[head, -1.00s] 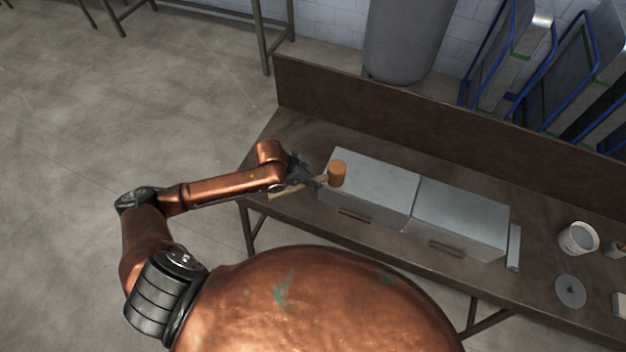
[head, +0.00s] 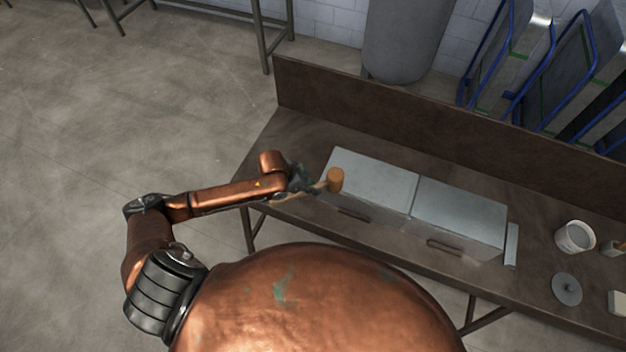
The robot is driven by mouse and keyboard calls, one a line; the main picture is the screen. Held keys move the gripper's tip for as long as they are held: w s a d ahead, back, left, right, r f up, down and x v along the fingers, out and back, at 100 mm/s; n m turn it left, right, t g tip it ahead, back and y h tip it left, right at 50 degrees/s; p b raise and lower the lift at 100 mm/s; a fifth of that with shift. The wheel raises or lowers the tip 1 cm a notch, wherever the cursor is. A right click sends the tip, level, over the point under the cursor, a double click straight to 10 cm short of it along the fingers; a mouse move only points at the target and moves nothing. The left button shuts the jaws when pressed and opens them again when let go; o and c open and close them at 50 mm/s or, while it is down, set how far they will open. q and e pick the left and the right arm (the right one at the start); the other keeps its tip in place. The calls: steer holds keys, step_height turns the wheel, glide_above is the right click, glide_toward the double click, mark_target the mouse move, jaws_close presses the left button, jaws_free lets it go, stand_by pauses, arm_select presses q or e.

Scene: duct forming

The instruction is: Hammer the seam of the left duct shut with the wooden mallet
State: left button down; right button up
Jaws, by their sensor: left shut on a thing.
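The left duct (head: 375,179), a grey sheet-metal box, lies on the brown workbench (head: 290,137). A second, similar duct (head: 460,212) lies to its right. My left gripper (head: 312,187) is shut on the handle of the wooden mallet, at the left end of the left duct. The mallet's orange-brown head (head: 335,180) shows over the left duct's left edge; I cannot tell whether it touches the metal. The gripper and arm partly hide the handle. The seam is too small to make out. My right gripper is not in view.
A narrow metal strip (head: 511,246) stands right of the ducts. A white bucket (head: 575,237) and a grey disc (head: 566,289) are farther right. Brown bars (head: 445,248) lie along the ducts' front. A raised back board (head: 400,115) closes the bench's rear.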

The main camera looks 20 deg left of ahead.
arm_select(q)
step_height(320, 180, up, 9)
steer(key=p, duration=0.9)
steer(key=shift+w, duration=0.15)
steer(key=shift+f, duration=0.1)
steer(key=d, duration=1.1)
steer(key=shift+s+d+f, duration=0.25)
steer(key=shift+s+d, duration=0.05)
steer(key=shift+d, duration=0.05)
steer(key=shift+f, duration=0.1)
